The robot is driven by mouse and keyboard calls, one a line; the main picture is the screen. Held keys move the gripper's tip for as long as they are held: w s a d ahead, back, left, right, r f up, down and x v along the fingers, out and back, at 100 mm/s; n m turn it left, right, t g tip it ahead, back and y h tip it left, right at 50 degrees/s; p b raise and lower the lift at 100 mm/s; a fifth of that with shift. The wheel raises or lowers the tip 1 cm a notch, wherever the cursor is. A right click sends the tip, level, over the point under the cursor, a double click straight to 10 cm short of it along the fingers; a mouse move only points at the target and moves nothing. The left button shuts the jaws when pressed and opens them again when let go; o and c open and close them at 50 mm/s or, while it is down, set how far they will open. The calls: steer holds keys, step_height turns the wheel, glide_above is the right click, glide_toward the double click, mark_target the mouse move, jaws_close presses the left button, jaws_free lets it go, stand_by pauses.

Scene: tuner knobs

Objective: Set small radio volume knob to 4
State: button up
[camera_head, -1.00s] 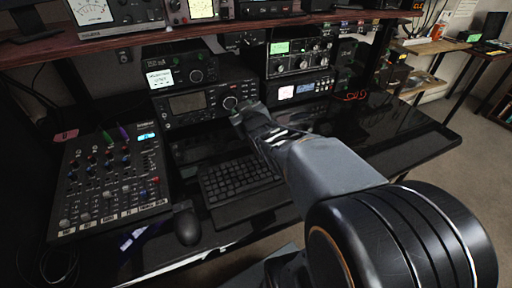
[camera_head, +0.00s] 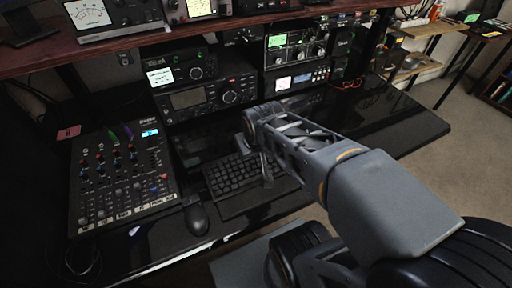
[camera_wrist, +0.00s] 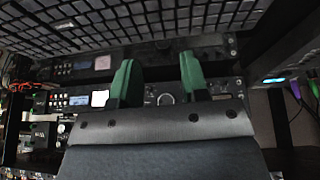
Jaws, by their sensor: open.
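A small black radio (camera_head: 180,70) with a lit white screen sits on top of a wider radio in the head view. Its round knob (camera_head: 196,73) is at the right of its face; the setting is too small to read. My gripper (camera_wrist: 158,68) shows in the wrist view with two green fingertips wide apart and nothing between them. It is apart from the radios, over the desk near the keyboard. In the head view my arm largely hides it. In the wrist view the picture is upside down, and the gripper body covers the area where the small radio would be.
The wider radio (camera_head: 210,98) with a large knob stands below. A keyboard (camera_head: 232,172), mouse (camera_head: 196,219) and mixer (camera_head: 122,180) lie on the glossy desk. More radios (camera_head: 297,46) stand to the right under the wooden shelf (camera_head: 120,42). The desk's right part is clear.

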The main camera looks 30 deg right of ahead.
steer(key=shift+s+a+g, duration=0.25)
steer(key=shift+s+g, duration=0.15)
steer(key=shift+s, duration=0.25)
steer(key=shift+c, duration=0.4)
